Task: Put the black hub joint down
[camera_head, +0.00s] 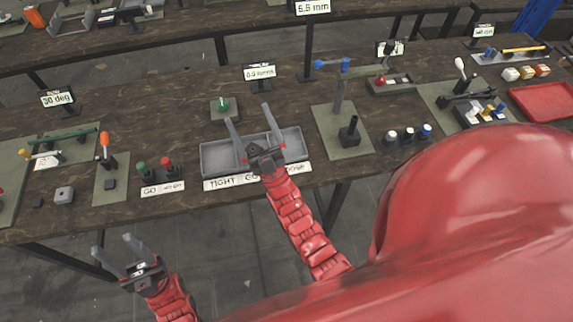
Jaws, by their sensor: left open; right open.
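My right gripper (248,112) is open and empty, its two fingers spread over the grey tray (211,158) at the table's front edge. My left gripper (112,242) is open and empty, low in front of the table. A black block with a short upright post (349,132) stands on a green mat (326,142) to the right of the tray; it may be the black hub joint, but I cannot tell for sure. It is apart from both grippers. Parts of the tray are hidden behind my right gripper.
A green knob (222,104) on a small plate stands behind the tray. Green and red buttons (166,163) are left of it. A press with a blue handle (340,85) rises on the mat. Small knobs (408,136) and a red tray (545,101) lie further right.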

